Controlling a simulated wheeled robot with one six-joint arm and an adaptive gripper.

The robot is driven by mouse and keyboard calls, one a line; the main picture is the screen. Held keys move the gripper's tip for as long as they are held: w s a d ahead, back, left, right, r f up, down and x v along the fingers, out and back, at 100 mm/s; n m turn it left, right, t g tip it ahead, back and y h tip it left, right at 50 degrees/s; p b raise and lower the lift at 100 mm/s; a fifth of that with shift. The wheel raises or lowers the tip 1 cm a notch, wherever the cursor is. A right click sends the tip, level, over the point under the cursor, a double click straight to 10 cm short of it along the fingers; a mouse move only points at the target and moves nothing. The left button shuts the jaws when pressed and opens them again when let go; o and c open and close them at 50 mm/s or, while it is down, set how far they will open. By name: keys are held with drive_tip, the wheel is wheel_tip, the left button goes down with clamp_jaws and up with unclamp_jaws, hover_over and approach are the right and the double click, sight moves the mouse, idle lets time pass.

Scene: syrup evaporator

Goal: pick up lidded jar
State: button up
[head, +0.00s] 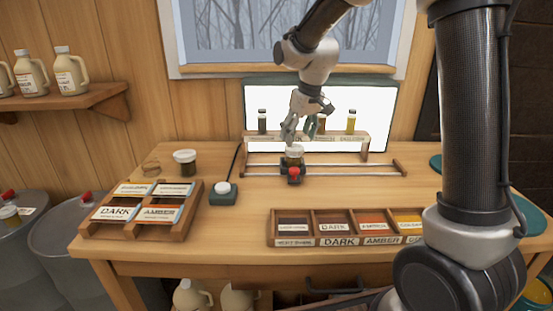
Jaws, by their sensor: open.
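A lidded jar (294,156) with a pale lid stands on a small dark carriage with a red knob (293,171), in front of the lit white panel. A second lidded jar (185,163), with a white lid and dark contents, stands upright on the left part of the table. My gripper (300,132) is open and points down, just above the jar on the carriage. No jar is seen between its fingers. I cannot tell whether a fingertip touches the lid.
A rail (350,170) carries the carriage. A rack of small sample vials (351,122) stands close behind my gripper.

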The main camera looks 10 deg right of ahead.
sight(295, 147)
drive_tip(key=x, duration=0.7)
drive_tip(key=shift+w+f, duration=0.1)
drive_tip(key=shift+w, duration=0.15)
drive_tip(key=shift+d, duration=0.1)
drive_tip(key=c, duration=1)
drive_tip(key=shift+c, duration=0.2)
